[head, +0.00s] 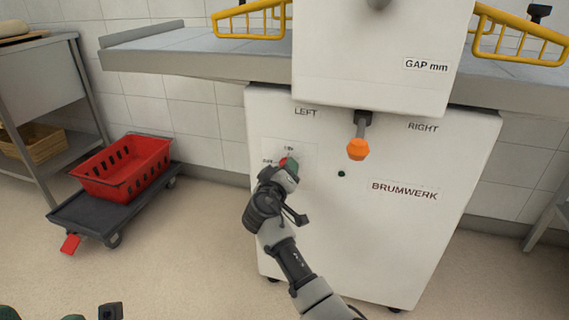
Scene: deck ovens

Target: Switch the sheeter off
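The sheeter (400,225) is a white machine with labels LEFT, RIGHT, GAP mm and BRUMWERK. Its switch (283,161) shows as a small bit of red on a pale plate on the left of the front panel. Small lettering around it is too blurred to read fully. My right gripper (289,168) is at the switch and covers most of it; I cannot tell whether its fingers are closed on it or which way the switch is turned. My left gripper (40,316) shows only as two green tips, apart, at the bottom left edge, with nothing visible between them.
A lever with an orange knob (358,149) sticks out right of the switch, above a small dark green button or lamp (341,174). Yellow guards (250,14) stand over the side tables. A red crate (128,168) rests on a dark dolly (88,215) at left. The floor between is clear.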

